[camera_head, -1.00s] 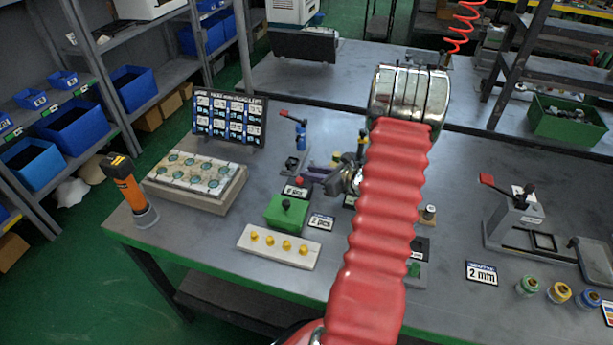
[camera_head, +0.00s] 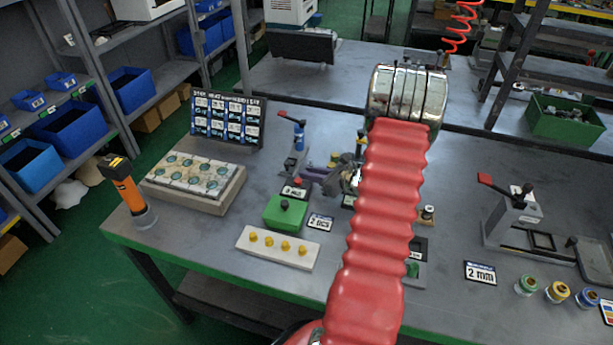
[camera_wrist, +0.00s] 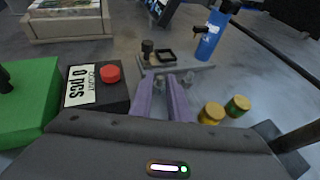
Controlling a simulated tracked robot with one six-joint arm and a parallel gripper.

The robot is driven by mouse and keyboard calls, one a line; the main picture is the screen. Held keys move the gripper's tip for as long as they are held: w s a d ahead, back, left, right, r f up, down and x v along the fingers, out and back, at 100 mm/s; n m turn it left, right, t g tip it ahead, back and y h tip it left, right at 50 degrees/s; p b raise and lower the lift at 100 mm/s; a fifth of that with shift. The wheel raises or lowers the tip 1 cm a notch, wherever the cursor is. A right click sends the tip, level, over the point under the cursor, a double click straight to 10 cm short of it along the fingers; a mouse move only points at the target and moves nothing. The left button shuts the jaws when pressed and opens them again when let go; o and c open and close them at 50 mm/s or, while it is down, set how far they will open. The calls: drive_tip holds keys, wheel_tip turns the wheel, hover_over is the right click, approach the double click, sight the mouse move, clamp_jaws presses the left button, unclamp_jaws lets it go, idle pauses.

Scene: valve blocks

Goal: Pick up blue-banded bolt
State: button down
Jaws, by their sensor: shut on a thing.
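My gripper (camera_wrist: 163,98) has two purple fingers, seen in the wrist view above the bench near a small grey fixture (camera_wrist: 178,67). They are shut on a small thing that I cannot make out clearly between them. In the head view my gripper is small, left of the red arm sleeve and partly hidden by it. I cannot pick out a blue band on any bolt.
A black box with a red button (camera_wrist: 110,73) and a green box (camera_wrist: 28,100) stand left of the fingers. A blue clamp (camera_wrist: 211,38) stands ahead. In the head view, a white strip with yellow pegs (camera_head: 278,248) lies in front, and a grey press (camera_head: 514,218) stands right.

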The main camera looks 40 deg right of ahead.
wheel_tip(320, 180, up, 10)
idle(0.7)
idle(0.9)
